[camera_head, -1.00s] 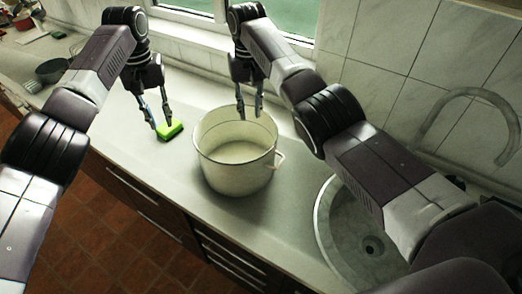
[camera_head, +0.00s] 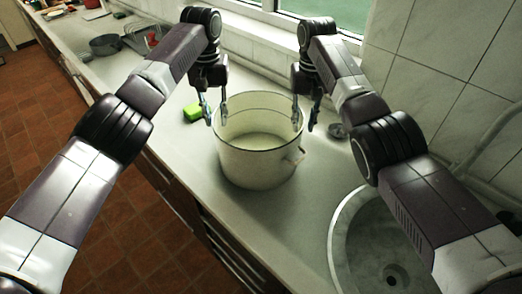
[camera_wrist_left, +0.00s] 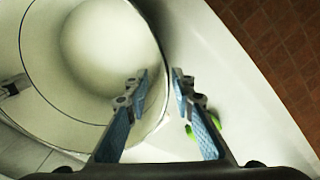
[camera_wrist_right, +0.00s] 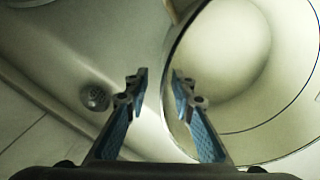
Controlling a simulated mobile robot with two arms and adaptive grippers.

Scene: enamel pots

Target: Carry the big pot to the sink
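The big pot (camera_head: 258,165) is cream enamel with a dark rim and stands upright on the counter. My left gripper (camera_head: 214,112) is open at its left rim. In the left wrist view the pot's rim (camera_wrist_left: 168,55) runs between the parted fingers (camera_wrist_left: 160,82). My right gripper (camera_head: 306,114) is open at the right rim. In the right wrist view the wall (camera_wrist_right: 174,50) lies between or very near the parted fingers (camera_wrist_right: 160,82); contact is unclear. The pot's side handle (camera_head: 296,156) faces right. The round sink (camera_head: 343,222) is at the right front, partly hidden by my right arm.
A small round metal object (camera_head: 337,131) lies behind-right of the pot. A dark pan (camera_head: 104,45) sits far left. Counter between pot and sink is clear. The tiled wall (camera_head: 440,60) bounds the right.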

